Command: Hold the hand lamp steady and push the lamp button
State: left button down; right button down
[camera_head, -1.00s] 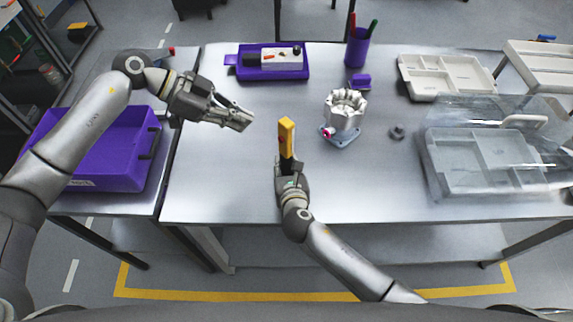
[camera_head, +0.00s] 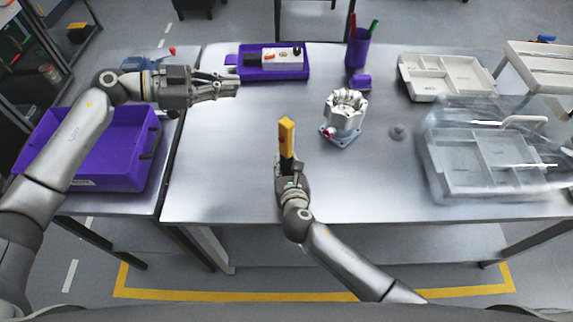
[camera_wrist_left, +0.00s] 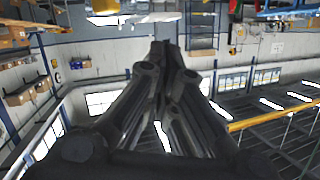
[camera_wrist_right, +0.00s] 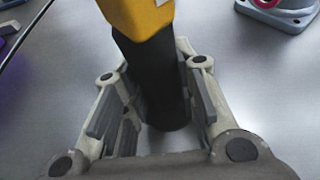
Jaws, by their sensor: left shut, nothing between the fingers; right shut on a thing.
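The hand lamp (camera_head: 286,136) has a yellow head and a black handle. My right gripper (camera_head: 287,166) is shut on the handle and holds the lamp upright near the table's front middle. In the right wrist view the fingers close around the black handle (camera_wrist_right: 152,85). My left gripper (camera_head: 236,86) is shut and empty, up and to the left of the lamp, well apart from it. The left wrist view shows its closed fingers (camera_wrist_left: 160,50) against the room.
A silver housing (camera_head: 345,112) on a blue-grey base stands right of the lamp. A purple tray (camera_head: 243,76) and a purple pen cup (camera_head: 358,50) are at the back. A purple bin (camera_head: 150,165) is at left.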

aim_at(281, 140)
jog(key=shift+d, duration=0.1)
pick_arm(q)
jog(key=s+d+f+n+t+y, duration=0.2)
jog(key=s+d+f+n+t, duration=0.2)
jog(key=d+f+t, duration=0.5)
jog(key=s+a+f+n+t+y, duration=0.35)
jog(key=s+a+n+y, duration=0.3)
jog(key=s+y, duration=0.45)
jog(key=w+d+y, duration=0.1)
jog(key=w+d, duration=0.5)
jog(key=shift+w+f, duration=0.25)
jog(key=shift+w, duration=0.1)
jog(key=shift+d, duration=0.15)
dwell(0.5)
